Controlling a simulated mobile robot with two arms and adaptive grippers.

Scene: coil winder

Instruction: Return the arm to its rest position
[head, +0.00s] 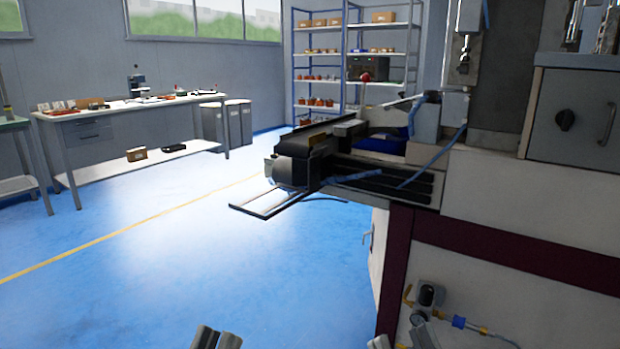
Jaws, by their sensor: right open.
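My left gripper (216,339) shows only its grey tips at the bottom edge, left of centre, above the blue floor. The rest of it is cut off by the frame. Its tips are close together, and whether they touch is not clear. My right gripper (402,343) shows at the bottom edge, right of centre, in front of the machine's lower cabinet. It is open, with its fingertips apart, and nothing shows between them. Most of both arms is out of view.
The coil winder (525,207) fills the right side, with a dark conveyor (305,140) jutting left over the floor. Air fittings (458,321) sit low on its front. A workbench (130,104) and a shelf rack (345,28) stand behind. The blue floor (170,250) is clear.

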